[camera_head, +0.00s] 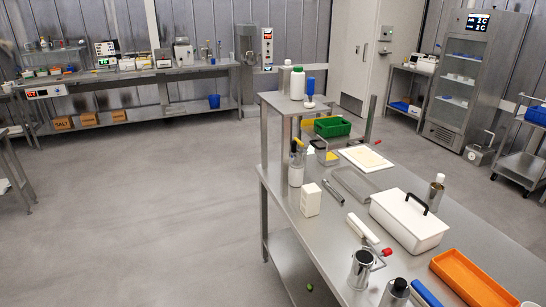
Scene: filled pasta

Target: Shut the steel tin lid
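I cannot tell for sure which object is the steel tin. A shiny steel cylinder (361,270) stands upright at the near left edge of the steel table (335,235). A second steel vessel (395,293) is partly cut off by the bottom edge. A small grey metal box (479,154) with an upright handle is on the floor at the far right, beside the fridge. No hinged lid can be made out clearly on any of these. Neither of my grippers is in view.
A white box (409,228) with a black handle and an orange tray (471,280) occupy the table's right side. A raised shelf (273,99) holds bottles at the far end. The floor (150,215) on the left is clear. A fridge (467,85) stands at the back right.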

